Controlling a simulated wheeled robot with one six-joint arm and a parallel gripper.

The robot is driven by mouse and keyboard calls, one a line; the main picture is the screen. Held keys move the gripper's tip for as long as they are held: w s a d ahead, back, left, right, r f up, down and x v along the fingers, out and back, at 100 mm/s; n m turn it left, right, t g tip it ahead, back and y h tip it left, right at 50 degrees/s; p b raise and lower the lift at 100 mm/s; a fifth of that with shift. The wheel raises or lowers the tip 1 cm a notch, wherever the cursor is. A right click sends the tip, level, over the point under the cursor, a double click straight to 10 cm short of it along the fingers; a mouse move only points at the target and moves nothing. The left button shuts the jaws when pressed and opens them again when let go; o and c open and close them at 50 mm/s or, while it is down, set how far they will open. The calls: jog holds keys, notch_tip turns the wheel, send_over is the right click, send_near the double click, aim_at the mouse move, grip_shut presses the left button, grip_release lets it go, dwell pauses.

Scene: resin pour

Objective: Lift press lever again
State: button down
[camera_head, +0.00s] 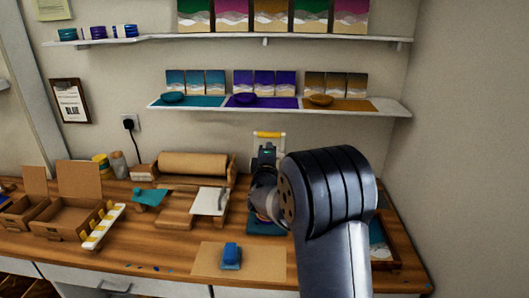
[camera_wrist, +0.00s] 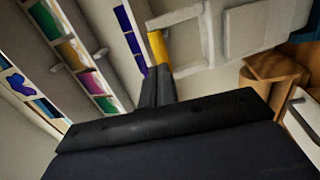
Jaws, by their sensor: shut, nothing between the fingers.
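The press lever is a white frame with a yellow grip bar (camera_head: 269,134), raised upright at the back of the bench. The yellow bar (camera_wrist: 157,47) also shows in the wrist view, just beyond my fingertips. I cannot tell whether they touch it. My gripper (camera_wrist: 157,76) is shut with nothing between its fingers. In the head view my arm covers most of the press, and my fingertips are hard to make out there. A dark teal press base (camera_head: 262,228) shows below my wrist.
A blue block (camera_head: 231,253) sits on a cardboard sheet (camera_head: 205,262) in front. A paper roll (camera_head: 193,164), a small white-topped stand (camera_head: 208,201) and open cardboard boxes (camera_head: 72,216) are to the left. A framed tray (camera_head: 383,245) is to the right. Shelves (camera_head: 375,112) hang above.

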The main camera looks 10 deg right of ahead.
jog(key=b+v, duration=0.1)
jog(key=v, duration=0.8)
jog(key=shift+f+b, duration=0.2)
jog(key=shift+b, duration=0.15)
jog(key=shift+d, duration=0.1)
